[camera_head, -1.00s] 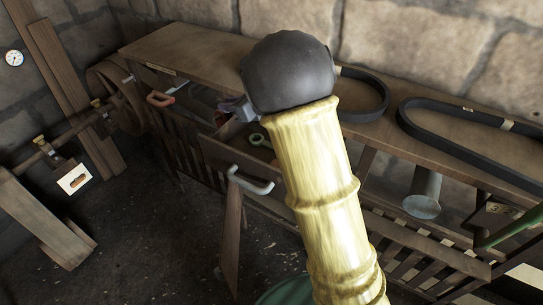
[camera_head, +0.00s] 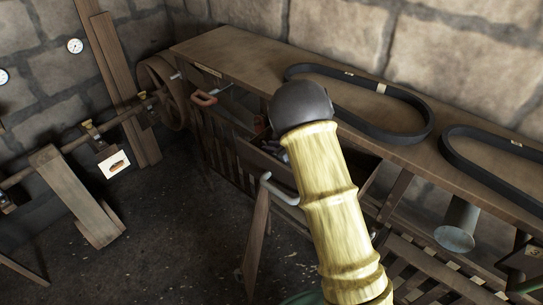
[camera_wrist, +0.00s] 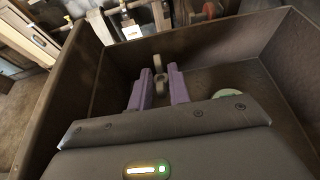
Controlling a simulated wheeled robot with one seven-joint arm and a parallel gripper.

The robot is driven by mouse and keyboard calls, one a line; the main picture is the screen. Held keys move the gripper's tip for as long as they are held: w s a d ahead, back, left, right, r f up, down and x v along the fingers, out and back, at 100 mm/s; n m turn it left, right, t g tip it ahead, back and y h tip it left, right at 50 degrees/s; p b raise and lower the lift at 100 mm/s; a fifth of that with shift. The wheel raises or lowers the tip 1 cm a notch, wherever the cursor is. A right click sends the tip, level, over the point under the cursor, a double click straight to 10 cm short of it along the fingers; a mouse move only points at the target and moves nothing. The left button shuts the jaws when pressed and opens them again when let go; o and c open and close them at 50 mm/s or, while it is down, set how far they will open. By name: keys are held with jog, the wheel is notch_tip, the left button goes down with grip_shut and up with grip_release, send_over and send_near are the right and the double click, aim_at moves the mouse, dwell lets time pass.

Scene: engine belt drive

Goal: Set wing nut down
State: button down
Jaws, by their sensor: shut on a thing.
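My gripper (camera_wrist: 159,88) has two purple fingers in the wrist view, closed around a small grey-brown piece, which appears to be the wing nut (camera_wrist: 158,63). The piece stands up between the fingertips, inside the walls of an open drawer (camera_wrist: 88,88). I cannot tell whether it touches the drawer floor. In the head view the drawer (camera_head: 283,178) is partly hidden by my yellow arm, and the wing nut cannot be made out.
A pale green ring (camera_wrist: 228,93) lies on the drawer floor right of my fingers. On the bench top (camera_head: 235,50) lie black belts (camera_head: 408,137). A red-handled tool (camera_head: 204,99) is at the bench's left.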

jog(key=shift+a+f, duration=0.1)
jog(key=shift+f, duration=1.85)
jog(key=c, duration=1.3)
grip_release()
jog(key=shift+s, duration=0.1)
jog(key=b+v, duration=0.1)
jog(key=v, duration=1.1)
jog(key=shift+b, duration=0.4)
